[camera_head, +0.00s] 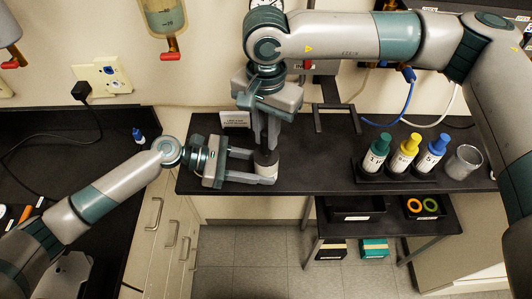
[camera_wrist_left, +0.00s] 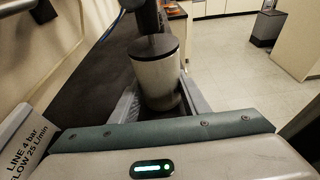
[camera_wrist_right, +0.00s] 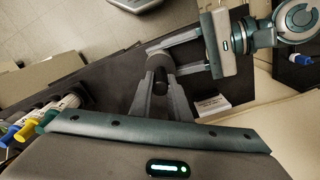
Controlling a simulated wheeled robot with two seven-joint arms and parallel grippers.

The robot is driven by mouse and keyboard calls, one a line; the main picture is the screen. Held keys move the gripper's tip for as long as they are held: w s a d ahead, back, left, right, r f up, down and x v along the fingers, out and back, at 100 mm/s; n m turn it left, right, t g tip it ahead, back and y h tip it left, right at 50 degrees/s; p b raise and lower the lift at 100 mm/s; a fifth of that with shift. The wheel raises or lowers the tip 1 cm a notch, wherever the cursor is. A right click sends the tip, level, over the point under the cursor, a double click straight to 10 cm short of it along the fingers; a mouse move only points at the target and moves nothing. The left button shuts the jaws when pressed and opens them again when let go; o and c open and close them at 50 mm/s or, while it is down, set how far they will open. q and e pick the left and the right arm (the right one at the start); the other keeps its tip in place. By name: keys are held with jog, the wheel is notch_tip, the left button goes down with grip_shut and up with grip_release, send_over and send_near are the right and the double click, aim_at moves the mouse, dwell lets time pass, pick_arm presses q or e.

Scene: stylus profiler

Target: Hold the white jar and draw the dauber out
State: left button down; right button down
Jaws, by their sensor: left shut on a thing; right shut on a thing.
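The white jar (camera_head: 266,171) stands near the front edge of the black bench, with a dark top. It also shows in the left wrist view (camera_wrist_left: 160,82). My left gripper (camera_head: 263,168) is shut around the jar's sides from the left. The dark dauber (camera_head: 265,156) rises above the jar's top; its upright grip shows in the left wrist view (camera_wrist_left: 148,20). My right gripper (camera_head: 266,146) comes down from above and is shut on the dauber's grip, seen end-on in the right wrist view (camera_wrist_right: 160,78). Whether the dauber's lower end is inside the jar is hidden.
A black stand (camera_head: 336,118) and a white label card (camera_head: 235,119) are behind. The bench between jar and rack is clear.

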pick_arm(q)
jog(key=shift+f, duration=0.2)
pick_arm(e)
jog(key=shift+r, duration=0.75)
dwell(0.7)
jog(key=shift+r, duration=4.55)
jog(key=shift+r, duration=2.5)
pick_arm(q)
jog(key=c, duration=1.1)
grip_release()
jog(key=shift+o, duration=0.8)
jog(key=shift+w, duration=0.1)
pick_arm(e)
jog(key=shift+w, duration=0.1)
pick_arm(q)
jog(key=shift+a+r, duration=0.1)
jog(key=shift+r, duration=0.05)
jog(key=v, duration=1.2)
